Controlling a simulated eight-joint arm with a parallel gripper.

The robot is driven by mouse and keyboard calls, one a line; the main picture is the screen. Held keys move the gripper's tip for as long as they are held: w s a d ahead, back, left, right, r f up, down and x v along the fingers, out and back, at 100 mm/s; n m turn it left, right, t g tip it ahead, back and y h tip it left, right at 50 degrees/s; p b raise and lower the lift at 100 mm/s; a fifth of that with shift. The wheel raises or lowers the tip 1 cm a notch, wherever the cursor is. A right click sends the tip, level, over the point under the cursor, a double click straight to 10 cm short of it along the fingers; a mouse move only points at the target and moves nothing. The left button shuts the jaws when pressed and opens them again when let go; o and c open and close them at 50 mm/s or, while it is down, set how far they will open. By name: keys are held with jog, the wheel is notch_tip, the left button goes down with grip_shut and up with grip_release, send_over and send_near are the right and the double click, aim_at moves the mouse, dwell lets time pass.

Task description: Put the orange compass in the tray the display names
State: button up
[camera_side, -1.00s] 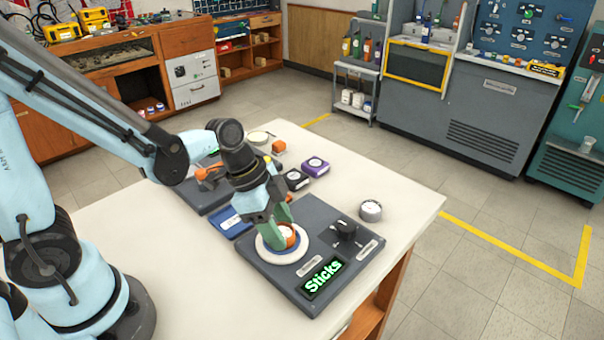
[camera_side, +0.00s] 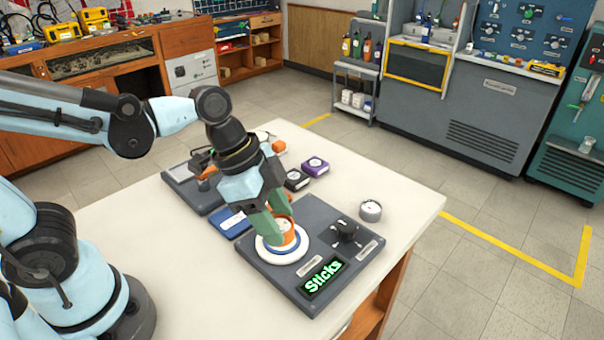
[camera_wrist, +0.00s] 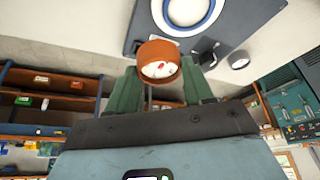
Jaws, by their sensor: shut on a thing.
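The orange compass (camera_side: 283,228), a short orange cylinder with a white face, is gripped between the green fingers of my gripper (camera_side: 276,229). It also shows in the wrist view (camera_wrist: 158,62), with a finger on each side. In the side view it is over the white round pad (camera_side: 271,251) with a blue ring; in the wrist view it looks apart from that pad (camera_wrist: 187,10). The display (camera_side: 323,279) on the dark grey panel (camera_side: 272,272) reads "Sticks" in green. Tray names cannot be read in these frames.
The white table's front left is bare.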

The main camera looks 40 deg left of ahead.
jog(key=s+d+r, duration=0.4)
jog(key=s+d, duration=0.1)
notch_tip(320, 180, up, 10)
dwell(0.9)
jog(key=shift+w, duration=0.1)
jog(key=n+t+y, duration=0.1)
jog(key=n, duration=0.3)
send_over(289, 222)
notch_tip(289, 222, down, 5)
jog(key=w+a+f+n, duration=0.1)
jog(key=w+a+f, duration=0.2)
jog(key=a, duration=0.3)
jog(key=w+a+f+n+y, duration=0.1)
jog(key=w+a+f+n, duration=0.1)
jog(key=a+f, duration=0.3)
jog(key=w+a+f+n+t, duration=0.1)
jog(key=w+a+f+n, duration=0.1)
jog(key=w+a+f, duration=0.2)
jog(key=shift+a+f+y, duration=0.4)
jog(key=shift+a+f, duration=0.7)
jog(key=shift+a, duration=0.2)
jog(key=shift+w+a+f, duration=0.1)
jog(key=shift+a+f, duration=0.05)
jog(key=shift+f, duration=1.95)
